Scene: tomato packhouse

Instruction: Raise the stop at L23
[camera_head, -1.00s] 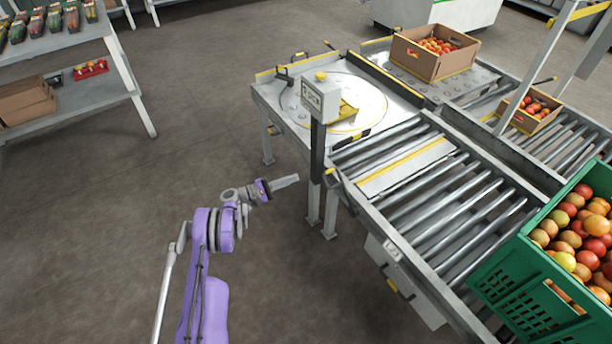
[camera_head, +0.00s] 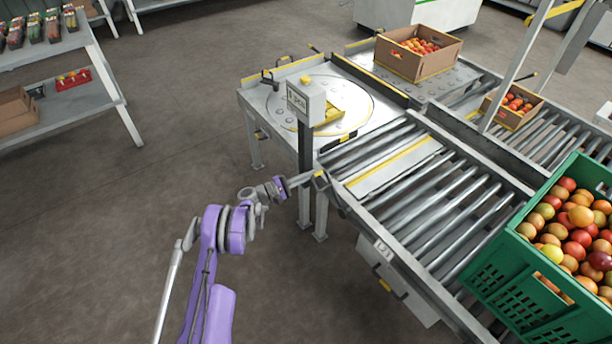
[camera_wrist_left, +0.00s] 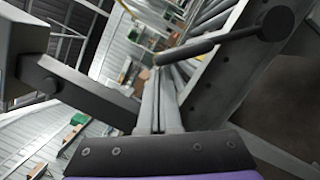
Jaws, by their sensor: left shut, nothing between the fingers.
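My left gripper (camera_head: 303,180) is at the near side of the roller conveyor (camera_head: 425,205), by its left corner. Its fingers are shut and empty. In the left wrist view the shut fingers (camera_wrist_left: 160,108) point at the round end of a dark lever (camera_wrist_left: 215,43); I cannot tell whether they touch. A pale plate with a yellow stripe (camera_head: 395,167) lies across the rollers. My right gripper is out of view.
A post with a grey box (camera_head: 306,103) stands beside the turntable (camera_head: 350,105). A green crate (camera_head: 510,300) of tomatoes sits on the near right rollers. Cardboard boxes of tomatoes (camera_head: 418,63) stand farther back. The floor at left is clear up to the shelf (camera_head: 75,105).

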